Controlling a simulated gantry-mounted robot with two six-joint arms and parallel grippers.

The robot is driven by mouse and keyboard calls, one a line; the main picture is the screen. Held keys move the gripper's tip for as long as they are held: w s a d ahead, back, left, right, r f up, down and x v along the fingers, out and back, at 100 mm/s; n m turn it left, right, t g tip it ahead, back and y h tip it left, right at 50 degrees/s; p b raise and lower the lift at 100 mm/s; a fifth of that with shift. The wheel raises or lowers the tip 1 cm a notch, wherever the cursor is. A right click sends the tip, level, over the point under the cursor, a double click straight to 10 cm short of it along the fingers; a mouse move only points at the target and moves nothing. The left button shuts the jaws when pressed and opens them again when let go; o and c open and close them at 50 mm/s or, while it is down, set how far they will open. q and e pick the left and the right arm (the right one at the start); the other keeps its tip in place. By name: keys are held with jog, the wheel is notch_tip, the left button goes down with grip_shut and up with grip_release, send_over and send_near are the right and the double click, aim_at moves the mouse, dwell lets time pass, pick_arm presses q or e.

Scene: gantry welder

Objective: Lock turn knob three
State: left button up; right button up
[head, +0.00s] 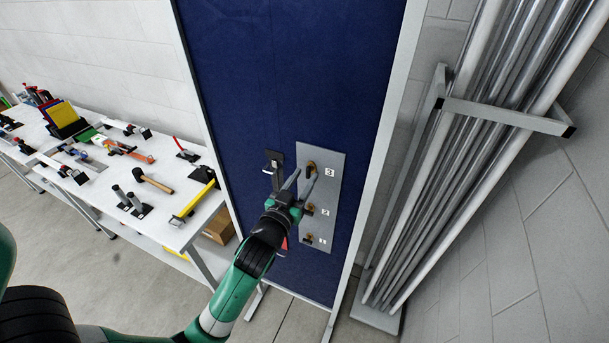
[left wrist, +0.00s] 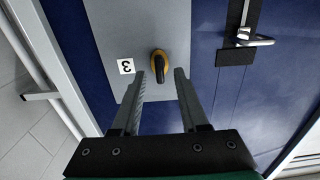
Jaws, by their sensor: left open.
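Turn knob three (head: 311,165) is at the top of a grey plate (head: 327,212) on a blue panel, beside the label 3. In the left wrist view the knob (left wrist: 158,58) has a yellow base and a black handle that points toward my gripper, down in the picture. My left gripper (head: 303,177) is open and reaches up to the knob. In the left wrist view its fingertips (left wrist: 159,73) lie on either side of the handle, with gaps on both sides; contact is not visible. My right gripper is not in view.
Knob two (head: 309,209) and knob one (head: 309,239) sit lower on the plate. A dark latch with a metal handle (left wrist: 251,40) is mounted beside the plate. Metal pipes (head: 480,130) stand in a rack at the right. A white tool table (head: 165,178) stands at the left.

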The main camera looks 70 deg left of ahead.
pick_arm(q)
jog(key=shift+w+a, duration=0.25)
jog(key=shift+w, duration=0.05)
grip_shut()
